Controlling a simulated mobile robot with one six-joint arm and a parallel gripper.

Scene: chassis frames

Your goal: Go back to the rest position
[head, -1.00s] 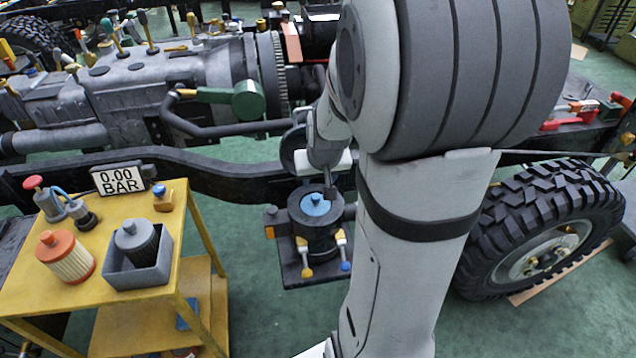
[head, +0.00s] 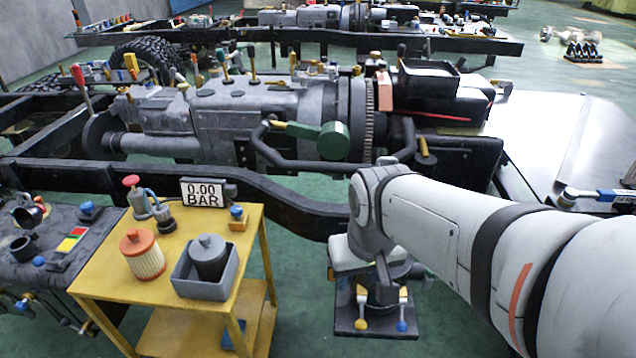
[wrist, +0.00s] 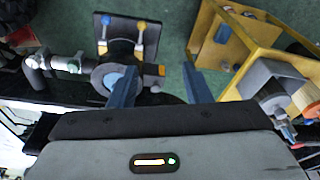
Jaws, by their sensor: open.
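My gripper (wrist: 160,82) is open, with its two blue fingers apart and nothing held between them in the wrist view. In the head view my arm reaches in from the lower right, and its wrist end hangs in front of the filter housing on the chassis rail. The housing (wrist: 107,75) shows in the wrist view as a round grey body, partly behind the left finger. Its bracket plate with yellow and blue valve handles also shows in the head view (head: 350,322). I cannot tell the gap between the fingers and the housing.
A yellow trolley (head: 110,285) stands at the left with a red-topped filter (head: 142,258), a grey bin (head: 205,287) holding a dark filter, and a 0.00 BAR gauge (head: 203,193). The black chassis rail (head: 290,208) crosses behind my arm. Green floor lies below.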

